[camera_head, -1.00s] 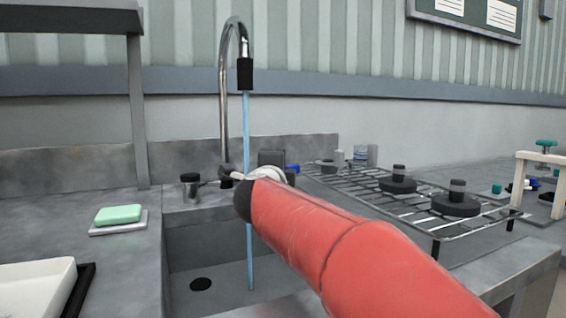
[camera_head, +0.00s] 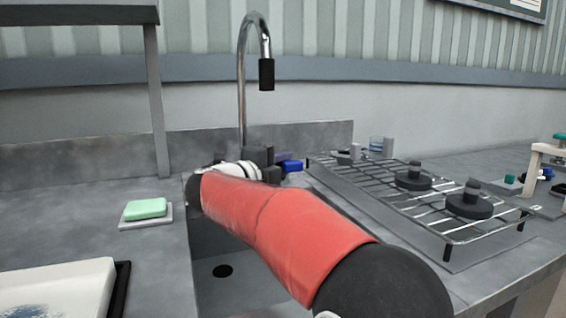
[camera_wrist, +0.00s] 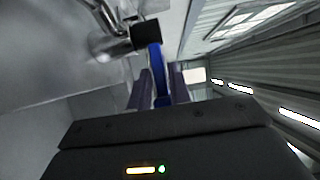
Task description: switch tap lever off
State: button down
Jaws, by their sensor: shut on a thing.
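The tap (camera_head: 242,95) rises behind the sink with a chrome gooseneck and a black nozzle. No water stream shows below the nozzle. The blue tap lever (camera_head: 293,167) shows at the right of my gripper (camera_head: 279,160), partly hidden by it. In the wrist view, the lever (camera_wrist: 156,62) runs from a black hub on the chrome tap body down between the purple fingers of my gripper (camera_wrist: 162,78). The gripper is shut on the lever. My red arm hides the tap base and much of the sink in the head view.
The sink (camera_head: 211,245) lies below my arm, its dark drain visible. A green soap bar (camera_head: 146,208) sits on a dish to the left. A wire rack (camera_head: 455,230) with dark knobbed weights stands on the right. A shelf post (camera_head: 155,110) is at left.

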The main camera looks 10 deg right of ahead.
jog(key=c, duration=1.4)
grip_release()
jog(key=shift+c, duration=0.2)
jog(key=b+v, duration=0.1)
jog(key=v, duration=0.6)
jog(key=shift+s+a, duration=0.2)
jog(key=shift+a, duration=0.15)
